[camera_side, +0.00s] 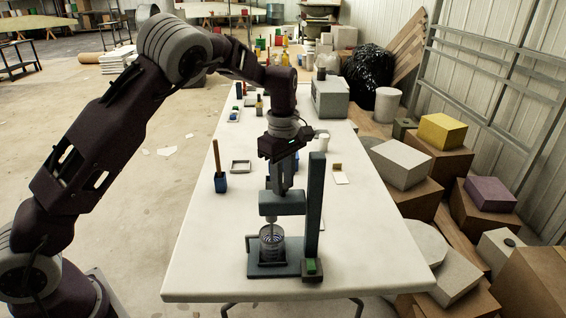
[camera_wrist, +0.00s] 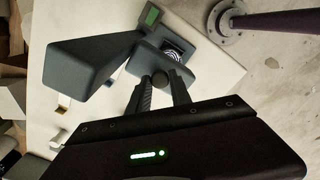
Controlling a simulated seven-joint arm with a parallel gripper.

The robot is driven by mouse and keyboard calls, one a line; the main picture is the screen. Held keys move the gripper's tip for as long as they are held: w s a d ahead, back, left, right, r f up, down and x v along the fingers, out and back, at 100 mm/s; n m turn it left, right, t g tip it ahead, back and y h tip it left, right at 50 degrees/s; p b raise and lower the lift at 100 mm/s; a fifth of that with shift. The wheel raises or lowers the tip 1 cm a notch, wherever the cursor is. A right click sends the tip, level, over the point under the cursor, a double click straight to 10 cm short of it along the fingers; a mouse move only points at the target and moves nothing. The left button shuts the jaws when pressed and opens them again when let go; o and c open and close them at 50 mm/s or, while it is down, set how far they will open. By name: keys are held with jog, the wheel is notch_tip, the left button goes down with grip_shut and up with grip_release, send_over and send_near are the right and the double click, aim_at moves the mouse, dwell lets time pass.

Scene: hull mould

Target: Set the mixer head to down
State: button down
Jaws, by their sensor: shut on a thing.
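The mixer stands near the front edge of the table, with a blue-grey column (camera_side: 315,200), a flat base (camera_side: 258,271) and a block-shaped head (camera_side: 282,204). A thin shaft runs down from the head into a clear jar (camera_side: 271,246) on the base. The head sits partway up the column, above the jar's rim. My gripper (camera_side: 284,186) is over the head, pointing down. In the wrist view, my gripper (camera_wrist: 161,82) is shut on a dark round knob (camera_wrist: 160,79) at the head (camera_wrist: 178,72). The knob is hidden in the side view.
A green block (camera_side: 311,266) sits at the column's foot. A grey box (camera_side: 330,97) and bottles stand farther back. Boxes crowd the floor at right. The table's front left is clear.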

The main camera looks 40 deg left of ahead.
jog(key=shift+f, duration=0.2)
jog(key=c, duration=1.2)
grip_release()
jog(key=shift+o, duration=0.2)
jog(key=shift+r, duration=0.1)
